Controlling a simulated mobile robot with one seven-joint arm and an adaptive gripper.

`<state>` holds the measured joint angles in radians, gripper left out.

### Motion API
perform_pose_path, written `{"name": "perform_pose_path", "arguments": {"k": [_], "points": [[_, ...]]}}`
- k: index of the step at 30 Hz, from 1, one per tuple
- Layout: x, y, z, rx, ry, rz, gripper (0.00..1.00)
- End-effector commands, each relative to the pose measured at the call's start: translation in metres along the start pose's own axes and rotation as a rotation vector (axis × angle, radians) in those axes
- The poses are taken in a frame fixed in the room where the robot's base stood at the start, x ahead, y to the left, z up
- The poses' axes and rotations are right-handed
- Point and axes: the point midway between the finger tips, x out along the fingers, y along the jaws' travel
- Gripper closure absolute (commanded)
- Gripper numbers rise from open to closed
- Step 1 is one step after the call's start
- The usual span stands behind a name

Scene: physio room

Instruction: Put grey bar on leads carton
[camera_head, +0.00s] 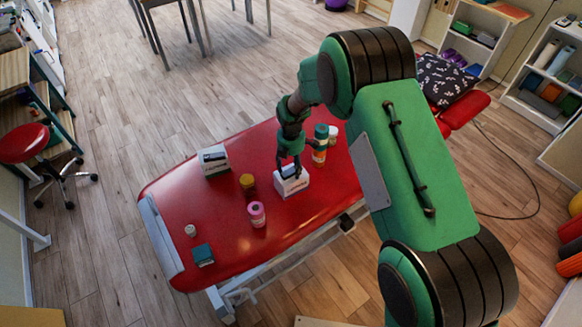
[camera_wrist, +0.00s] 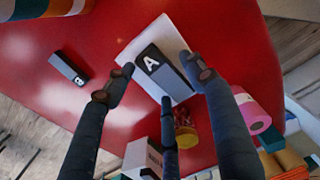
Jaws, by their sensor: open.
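A grey bar with a dark face marked with a white A (camera_wrist: 174,78) lies on top of a white carton (camera_wrist: 133,49) in the wrist view. This seems to be the white carton (camera_head: 292,188) under my gripper in the head view; its label is too small to read. My gripper (camera_head: 289,177) is open just above it. In the wrist view my gripper's fingers (camera_wrist: 158,72) stand around the bar, spread apart, and I cannot tell whether any touches it. A second dark bar marked B (camera_wrist: 68,68) lies apart on the red couch; in the head view it is not visible.
The couch's left part has free room.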

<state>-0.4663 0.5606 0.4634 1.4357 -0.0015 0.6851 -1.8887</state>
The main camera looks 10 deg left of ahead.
Motion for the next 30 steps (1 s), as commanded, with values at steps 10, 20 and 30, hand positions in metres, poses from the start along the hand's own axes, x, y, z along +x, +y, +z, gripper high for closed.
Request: {"name": "perform_pose_path", "arguments": {"k": [10, 20, 30], "points": [[-0.015, 0.001, 0.0, 0.0, -0.001, 0.002, 0.45], [-0.064, 0.001, 0.0, 0.0, -0.001, 0.003, 0.45], [-0.112, 0.0, 0.0, 0.0, 0.0, 0.001, 0.45]]}}
